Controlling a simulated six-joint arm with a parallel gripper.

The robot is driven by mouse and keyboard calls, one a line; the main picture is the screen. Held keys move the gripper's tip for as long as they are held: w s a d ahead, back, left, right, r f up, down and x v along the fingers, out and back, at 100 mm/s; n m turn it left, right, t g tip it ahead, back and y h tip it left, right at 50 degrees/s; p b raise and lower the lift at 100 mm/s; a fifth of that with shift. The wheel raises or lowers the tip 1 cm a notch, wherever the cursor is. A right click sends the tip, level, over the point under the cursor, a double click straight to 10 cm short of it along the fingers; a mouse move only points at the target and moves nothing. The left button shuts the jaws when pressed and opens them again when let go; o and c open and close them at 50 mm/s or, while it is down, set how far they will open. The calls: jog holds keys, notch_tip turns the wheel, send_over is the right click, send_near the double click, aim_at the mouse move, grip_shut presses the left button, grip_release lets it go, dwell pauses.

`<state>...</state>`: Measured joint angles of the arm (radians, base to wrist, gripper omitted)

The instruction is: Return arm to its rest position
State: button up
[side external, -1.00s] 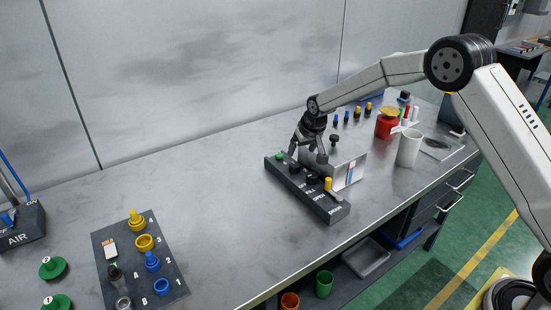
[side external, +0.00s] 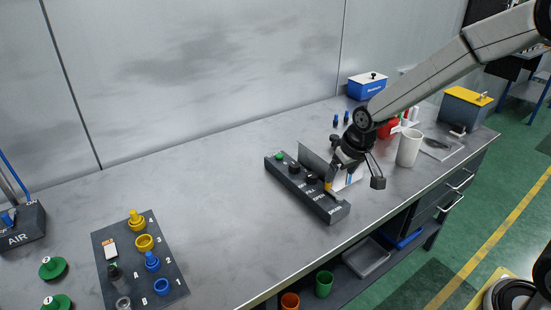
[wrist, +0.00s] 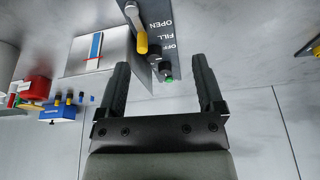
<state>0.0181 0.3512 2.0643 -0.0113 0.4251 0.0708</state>
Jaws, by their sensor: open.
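My gripper (side external: 338,167) is above the right half of the dark control panel (side external: 338,212), near its yellow-tipped lever. In the wrist view my gripper (wrist: 160,72) has two dark fingers spread apart with nothing held between them. The panel (wrist: 162,22) shows upside down beyond the fingertips, with a yellow-tipped lever (wrist: 142,42) and a green button (wrist: 168,78). In the side view the green button (side external: 280,156) is at the panel's far left end. Whether a finger touches the panel cannot be told.
A metal box behind the panel is partly hidden by my gripper. A white cup (side external: 409,148), a red canister (side external: 388,128), a blue box (side external: 367,86) and a yellow-lidded box (side external: 465,106) stand to the right. A numbered spindle board (side external: 120,245) lies front left. The middle of the bench is clear.

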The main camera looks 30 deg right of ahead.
jog(key=s+n, duration=0.1)
jog(key=s, duration=1.4)
jog(key=shift+s+a+f+g, duration=0.35)
jog(key=shift+a+f+g, duration=0.05)
jog(key=shift+a, duration=0.05)
